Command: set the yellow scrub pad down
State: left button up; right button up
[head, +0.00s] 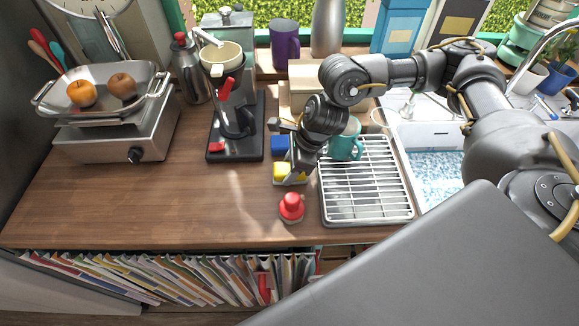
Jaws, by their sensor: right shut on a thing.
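The yellow scrub pad (282,171) is at the middle of the wooden counter, just left of the dish rack. My right gripper (292,172) reaches in from the right, points down and is shut on the pad. The gripper hides part of the pad. The pad is at or just above a small pale surface; I cannot tell whether it touches it. A blue block-like thing (279,143) lies just behind the pad. My left gripper is not in view.
The wire dish rack (367,205) and a teal mug (346,141) are right of the gripper. A red-knobbed thing (291,207) stands in front. A coffee machine (236,135) is to the left. The sink (438,175) is at right. The front-left counter is clear.

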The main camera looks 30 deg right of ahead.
jog(key=o, duration=1.4)
jog(key=shift+c, duration=0.2)
jog(key=b+v, duration=0.2)
jog(key=v, duration=0.8)
jog(key=shift+d+r, duration=0.15)
jog(key=shift+r, duration=0.25)
jog(key=shift+c, duration=0.2)
grip_shut()
